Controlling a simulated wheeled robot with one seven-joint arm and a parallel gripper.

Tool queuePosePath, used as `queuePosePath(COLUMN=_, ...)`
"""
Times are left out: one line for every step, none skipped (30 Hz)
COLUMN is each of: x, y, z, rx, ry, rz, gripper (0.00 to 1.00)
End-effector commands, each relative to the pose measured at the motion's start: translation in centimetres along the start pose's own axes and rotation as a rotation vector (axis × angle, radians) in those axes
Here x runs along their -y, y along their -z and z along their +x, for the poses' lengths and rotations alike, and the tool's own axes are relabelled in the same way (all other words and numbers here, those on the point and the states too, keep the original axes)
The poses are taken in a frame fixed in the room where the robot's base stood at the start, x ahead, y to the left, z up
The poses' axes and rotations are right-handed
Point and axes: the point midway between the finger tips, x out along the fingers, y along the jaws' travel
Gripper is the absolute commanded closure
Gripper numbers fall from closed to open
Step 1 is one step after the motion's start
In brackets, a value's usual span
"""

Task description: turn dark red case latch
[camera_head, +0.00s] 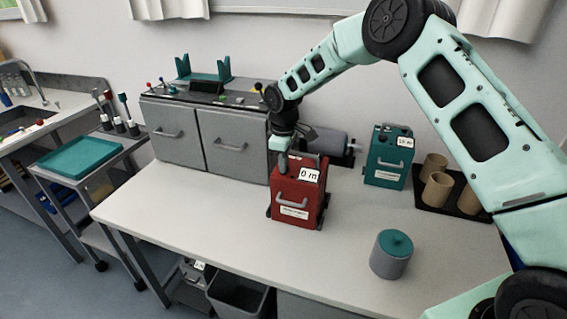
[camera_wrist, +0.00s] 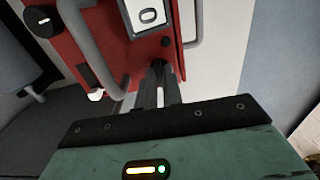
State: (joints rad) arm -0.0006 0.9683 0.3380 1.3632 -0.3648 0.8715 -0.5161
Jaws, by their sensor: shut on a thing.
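The dark red case (camera_head: 297,200) stands upright on the white table, with a grey front handle and a "0 m" label. My gripper (camera_head: 283,160) reaches down to the left part of its top. In the wrist view, my two fingers (camera_wrist: 158,88) are close together against the red case (camera_wrist: 115,50). They are shut on a small dark part there, the case latch, which the fingertips mostly hide. Its turn angle cannot be told. A round black knob (camera_wrist: 41,21) with a white mark sits at the other end of the same face.
A teal case (camera_head: 388,157) stands behind to the right, beside a dark tray (camera_head: 425,192) with several brown cylinders. A grey canister with a teal lid (camera_head: 391,254) stands at the front right. Grey cabinets (camera_head: 205,138) are at the back left. The table's front left is clear.

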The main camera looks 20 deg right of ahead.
Motion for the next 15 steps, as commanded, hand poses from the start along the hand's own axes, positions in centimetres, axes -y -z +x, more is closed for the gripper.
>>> queuePosePath(x=-0.03, y=0.07, z=-0.1, rx=-0.002, ry=-0.002, rz=-0.003, gripper=1.0)
queuePosePath(x=-0.03, y=0.08, z=-0.1, rx=-0.002, ry=-0.002, rz=-0.003, gripper=1.0)
queuePosePath(x=-0.03, y=0.08, z=-0.1, rx=-0.002, ry=-0.002, rz=-0.003, gripper=1.0)
queuePosePath(x=-0.02, y=0.08, z=-0.1, rx=-0.002, ry=-0.002, rz=-0.003, gripper=1.0)
queuePosePath(x=-0.02, y=0.08, z=-0.1, rx=-0.002, ry=-0.002, rz=-0.003, gripper=1.0)
queuePosePath(x=-0.02, y=0.08, z=-0.1, rx=-0.002, ry=-0.002, rz=-0.003, gripper=1.0)
queuePosePath(x=-0.02, y=0.08, z=-0.1, rx=-0.002, ry=-0.002, rz=-0.003, gripper=1.0)
queuePosePath(x=-0.02, y=0.08, z=-0.1, rx=-0.002, ry=-0.002, rz=-0.003, gripper=1.0)
queuePosePath(x=-0.02, y=0.09, z=-0.1, rx=-0.002, ry=-0.002, rz=-0.003, gripper=1.0)
queuePosePath(x=-0.02, y=0.09, z=-0.1, rx=-0.002, ry=-0.002, rz=-0.002, gripper=0.89)
queuePosePath(x=-0.02, y=0.09, z=-0.1, rx=-0.002, ry=-0.002, rz=-0.002, gripper=0.81)
queuePosePath(x=-0.01, y=0.09, z=-0.1, rx=-0.002, ry=-0.002, rz=-0.002, gripper=0.7)
queuePosePath(x=-0.01, y=0.08, z=-0.09, rx=-0.002, ry=-0.002, rz=-0.002, gripper=0.7)
queuePosePath(x=-0.01, y=0.08, z=-0.08, rx=-0.002, ry=-0.002, rz=-0.002, gripper=0.7)
queuePosePath(x=0.0, y=0.07, z=-0.07, rx=-0.001, ry=-0.001, rz=-0.002, gripper=0.7)
